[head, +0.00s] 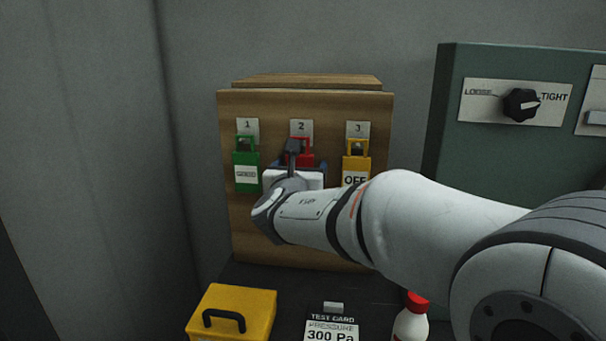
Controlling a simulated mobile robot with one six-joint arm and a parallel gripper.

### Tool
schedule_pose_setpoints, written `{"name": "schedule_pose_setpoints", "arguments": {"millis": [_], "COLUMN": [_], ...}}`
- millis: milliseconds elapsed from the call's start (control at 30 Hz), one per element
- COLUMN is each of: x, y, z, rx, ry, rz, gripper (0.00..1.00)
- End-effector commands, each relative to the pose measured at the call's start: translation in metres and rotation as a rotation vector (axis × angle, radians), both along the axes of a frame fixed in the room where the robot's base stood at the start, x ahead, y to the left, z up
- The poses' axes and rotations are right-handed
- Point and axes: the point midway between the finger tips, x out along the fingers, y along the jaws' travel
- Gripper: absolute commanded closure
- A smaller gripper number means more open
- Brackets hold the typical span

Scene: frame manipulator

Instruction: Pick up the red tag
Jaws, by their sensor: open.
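The red tag (305,154) hangs under the plate marked 2 on the wooden board (290,232), between two other tags. Only its upper part shows; my wrist and gripper cover the rest. My gripper (292,152) is open, right in front of the red tag, with one dark finger seen across its upper part. The tips are mostly hidden, so I cannot tell whether the fingers are around the tag or touching it.
A green tag (246,170) hangs left and a yellow tag (356,163) right, close beside my gripper. Below are a yellow box (236,306), a test card (332,329) and a white bottle with red cap (411,321). A green panel (480,150) stands right.

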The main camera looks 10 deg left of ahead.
Motion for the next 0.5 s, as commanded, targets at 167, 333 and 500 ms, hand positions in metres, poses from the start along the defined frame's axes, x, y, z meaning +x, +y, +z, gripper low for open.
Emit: {"name": "schedule_pose_setpoints", "arguments": {"millis": [167, 333, 500], "x": [-0.0001, -0.0003, -0.0005], "y": [0.0004, 0.0006, 0.0008], "z": [0.0001, 0.0001, 0.0002], "rx": [0.000, 0.000, 0.000], "ry": [0.000, 0.000, 0.000], "rz": [0.001, 0.001, 0.002], "gripper": [0.20, 0.33, 0.47]}}
